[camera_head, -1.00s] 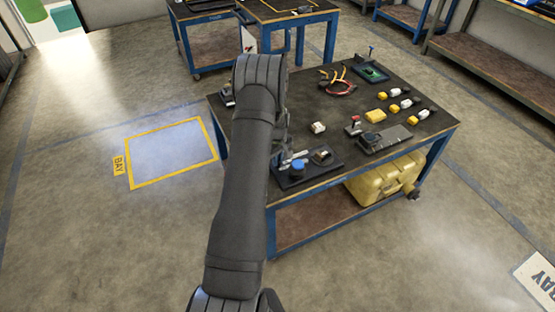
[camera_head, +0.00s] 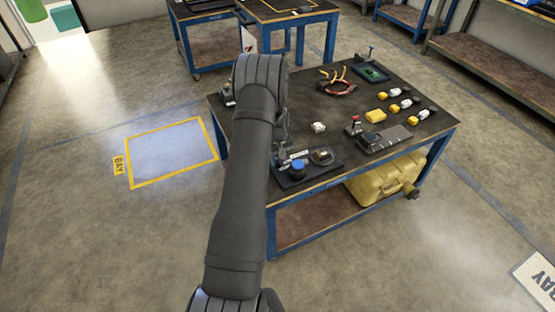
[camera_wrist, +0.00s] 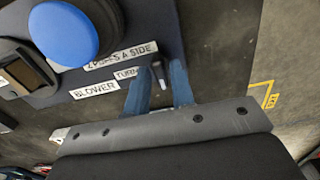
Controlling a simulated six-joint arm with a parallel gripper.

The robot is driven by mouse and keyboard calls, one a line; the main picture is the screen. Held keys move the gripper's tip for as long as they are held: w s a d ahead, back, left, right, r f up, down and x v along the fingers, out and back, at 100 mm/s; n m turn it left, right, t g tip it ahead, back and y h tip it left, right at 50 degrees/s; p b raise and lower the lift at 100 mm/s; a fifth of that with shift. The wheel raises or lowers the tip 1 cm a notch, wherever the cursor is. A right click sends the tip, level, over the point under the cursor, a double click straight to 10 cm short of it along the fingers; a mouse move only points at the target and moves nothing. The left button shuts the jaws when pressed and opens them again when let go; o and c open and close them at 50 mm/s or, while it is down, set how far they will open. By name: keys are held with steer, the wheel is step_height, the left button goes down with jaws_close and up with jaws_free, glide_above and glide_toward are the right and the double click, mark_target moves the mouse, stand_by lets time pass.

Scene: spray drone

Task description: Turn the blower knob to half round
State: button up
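The dark control panel (camera_head: 325,172) lies at the near edge of the table. In the wrist view, its BLOWER label (camera_wrist: 96,91) and TURN label (camera_wrist: 126,73) sit beside a small dark upright piece with a pale edge, seemingly the blower knob (camera_wrist: 158,74). My gripper (camera_wrist: 160,76) is over the panel's edge, with two blue-grey fingers apart, one each side of this piece. Gaps seem to show on both sides; contact cannot be told. In the head view my arm hides most of the gripper and the knob.
A blue button (camera_wrist: 63,33) stands on the panel, close left of the fingers in the wrist view; it also shows in the head view (camera_head: 298,164). A round dark part (camera_head: 322,156) sits beside it. A grey device (camera_head: 385,139) and several yellow-and-white blocks lie farther right.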

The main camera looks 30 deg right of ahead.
steer(key=shift+o, duration=0.6)
step_height(320, 180, up, 17)
steer(key=shift+r, duration=0.2)
steer(key=shift+f, duration=0.1)
step_height(320, 180, down, 17)
steer(key=shift+f, duration=0.2)
stand_by(0.4)
steer(key=shift+r, duration=0.1)
